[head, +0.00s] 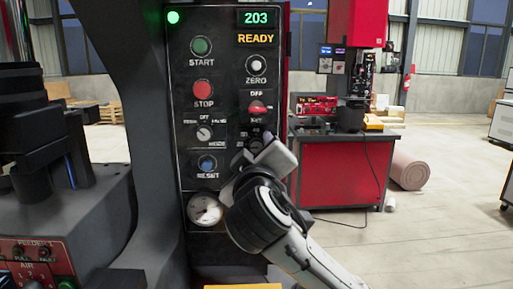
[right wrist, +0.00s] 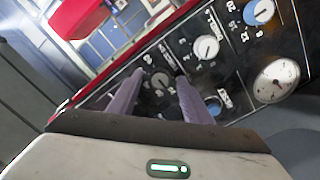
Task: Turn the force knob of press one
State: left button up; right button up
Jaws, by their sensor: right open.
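The dark control panel of the press (head: 226,125) faces me in the head view. My right gripper (head: 256,151) is at its right column, below the red lever switch, and covers the lower part of that column. In the right wrist view, the gripper (right wrist: 158,77) is open, its two fingers on either side of a dark round knob (right wrist: 161,81). I cannot tell whether they touch it. A white pointer knob (right wrist: 207,47) and a blue knob (right wrist: 259,12) lie beyond it on the panel. The labels are too small to tell which is the force knob. My left gripper is out of view.
The red lever (head: 257,107) is just above the gripper. The mode knob (head: 204,133), blue reset button (head: 207,163) and pressure gauge (head: 205,210) are to its left. A red workbench (head: 338,170) stands behind, with open floor at the right.

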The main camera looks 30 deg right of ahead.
jog(key=shift+w+d, duration=0.2)
jog(key=shift+w, duration=0.15)
jog(key=c, duration=1.1)
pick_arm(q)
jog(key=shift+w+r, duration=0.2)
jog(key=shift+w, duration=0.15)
pick_arm(e)
jog(key=shift+o, duration=0.2)
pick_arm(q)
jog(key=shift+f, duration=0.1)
pick_arm(e)
jog(key=shift+m, duration=0.3)
jog(key=m+b, duration=0.1)
jog(key=m, duration=0.2)
jog(key=shift+f, duration=0.1)
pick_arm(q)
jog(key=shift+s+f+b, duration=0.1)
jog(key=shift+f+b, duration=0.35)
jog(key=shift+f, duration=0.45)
pick_arm(e)
jog(key=m, duration=0.5)
